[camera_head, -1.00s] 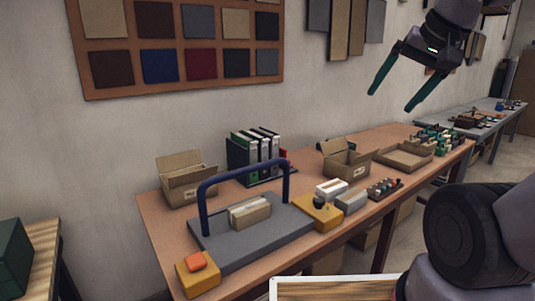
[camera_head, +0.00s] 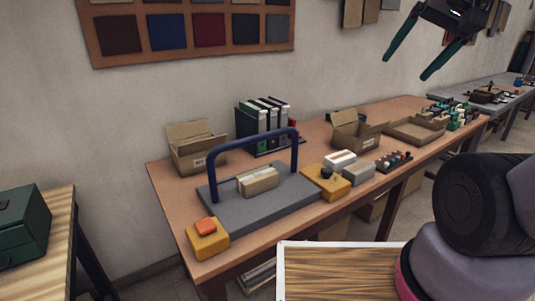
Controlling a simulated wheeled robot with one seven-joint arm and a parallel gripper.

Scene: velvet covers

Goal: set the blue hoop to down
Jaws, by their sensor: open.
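The blue hoop (camera_head: 252,142) stands up as an arch on the grey base plate (camera_head: 290,199) on the brown table. Its two legs meet the plate near the left and right ends. A yellow box with an orange button (camera_head: 206,227) is at the plate's front left. A yellow box with a black knob (camera_head: 326,174) is at its right end. My gripper (camera_head: 405,68) is open and empty, high at the upper right, well apart from the hoop.
Cardboard boxes (camera_head: 196,152), binders (camera_head: 266,121) and an open box (camera_head: 357,137) stand along the back of the table. Small white and grey blocks (camera_head: 358,174) lie right of the plate. A green case (camera_head: 20,222) is on another table at left. Air above the hoop is clear.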

